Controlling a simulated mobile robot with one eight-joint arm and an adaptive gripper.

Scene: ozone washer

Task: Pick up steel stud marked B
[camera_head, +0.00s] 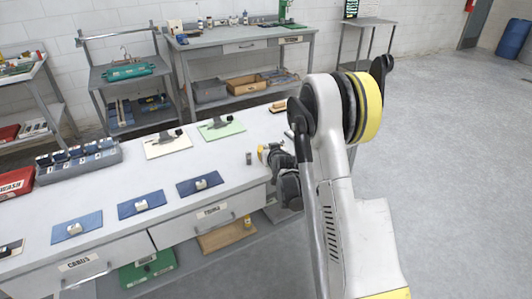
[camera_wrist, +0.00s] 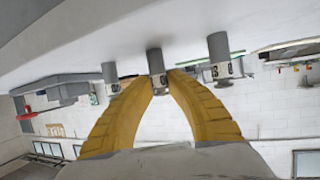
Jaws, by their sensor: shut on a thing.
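The wrist view is upside down, with the white bench top above. Three grey steel studs show there in a row: a left stud (camera_wrist: 110,72), a middle stud (camera_wrist: 155,62) and a right stud (camera_wrist: 219,55). My gripper (camera_wrist: 163,78) has its yellow fingers closed around the middle stud's marked end. Its mark is too small and partly covered, so I cannot read the letter. The right stud carries a dark mark that I cannot read surely. In the head view my gripper (camera_head: 265,152) is low at the bench's right end, and one stud (camera_head: 248,158) stands beside it.
On the bench (camera_head: 110,190) lie blue mats (camera_head: 138,204) with small white blocks, a cream board (camera_head: 168,145) and a green board (camera_head: 222,129). A grey rack (camera_head: 78,165) and a red box (camera_head: 15,183) stand at left. Open floor (camera_head: 455,140) lies to the right.

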